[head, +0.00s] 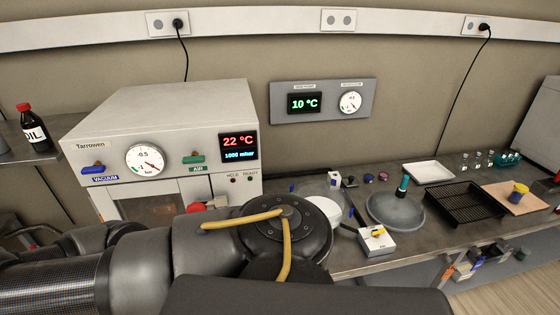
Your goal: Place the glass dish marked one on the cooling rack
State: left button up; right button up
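A black slatted tray (462,204), which looks like the cooling rack, sits on the steel bench at the right and looks empty. I cannot make out a glass dish marked one. A white round item (322,207) lies on the bench, partly hidden behind my dark arm. The grey vacuum oven (165,110) stands at the left. Its display reads 22 °C and 1000 mbar. Part of its front window (150,207) shows, and what is inside is unclear. My arm covers the oven's lower front. Neither of my grippers shows.
A white tray (429,172), small bottles (477,160) and a tan board (515,199) crowd the right.

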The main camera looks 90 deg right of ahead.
aim_at(467, 200)
jog(key=u, duration=1.25)
jog(key=k, duration=2.55)
jog(key=z, duration=3.55)
